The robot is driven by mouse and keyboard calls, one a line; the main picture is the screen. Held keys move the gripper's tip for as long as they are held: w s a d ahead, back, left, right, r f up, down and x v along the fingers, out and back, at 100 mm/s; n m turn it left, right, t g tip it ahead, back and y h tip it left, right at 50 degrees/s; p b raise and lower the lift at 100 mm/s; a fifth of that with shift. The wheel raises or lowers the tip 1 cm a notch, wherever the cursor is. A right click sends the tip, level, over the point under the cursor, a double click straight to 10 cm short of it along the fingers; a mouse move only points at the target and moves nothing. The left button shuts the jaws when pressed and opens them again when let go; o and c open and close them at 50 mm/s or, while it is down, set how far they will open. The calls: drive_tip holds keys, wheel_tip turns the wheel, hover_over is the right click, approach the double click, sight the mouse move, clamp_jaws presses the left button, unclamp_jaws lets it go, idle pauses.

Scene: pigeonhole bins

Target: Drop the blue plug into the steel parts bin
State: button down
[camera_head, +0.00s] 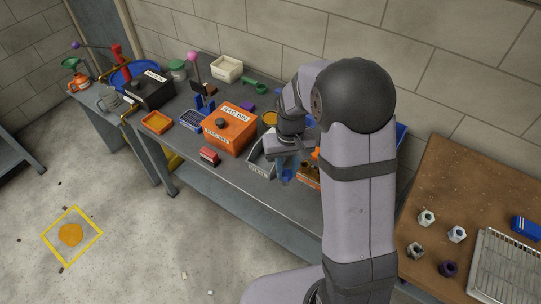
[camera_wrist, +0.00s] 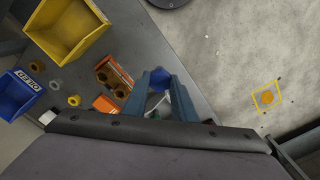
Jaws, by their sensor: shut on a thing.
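My gripper (camera_head: 286,166) is shut on the blue plug (camera_head: 287,177) and holds it low beside the front of the bench. In the wrist view the plug (camera_wrist: 158,80) sits between the two blue-grey fingertips (camera_wrist: 161,78). A grey bin (camera_head: 260,168) with a pale label on its front stands just left of my gripper in the head view. It looks like the steel parts bin, but the label is too small to read surely. My gripper and arm hide part of it.
A small orange bin (camera_wrist: 112,76) holds brown rings. A yellow bin (camera_wrist: 50,42) and a blue bin labelled OILED (camera_wrist: 12,104) are nearby. A red block (camera_head: 208,156) lies near the bench edge.

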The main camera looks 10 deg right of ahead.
drive_tip(key=w+r+p, duration=0.3)
drive_tip(key=w+p, duration=0.1)
drive_tip(key=w, duration=1.5)
drive_tip(key=shift+d+r, duration=0.15)
drive_tip(key=shift+d, duration=0.05)
drive_tip(key=shift+f+b, duration=2)
drive_tip(key=shift+f, duration=1)
drive_tip(key=c, duration=1.4)
unclamp_jaws()
drive_tip(key=shift+r, duration=0.15)
drive_tip(key=shift+r+b, duration=1.2)
drive_tip(key=shift+r, duration=2.35)
drive_tip(key=shift+s+r, duration=0.1)
drive_tip(key=shift+s, duration=0.05)
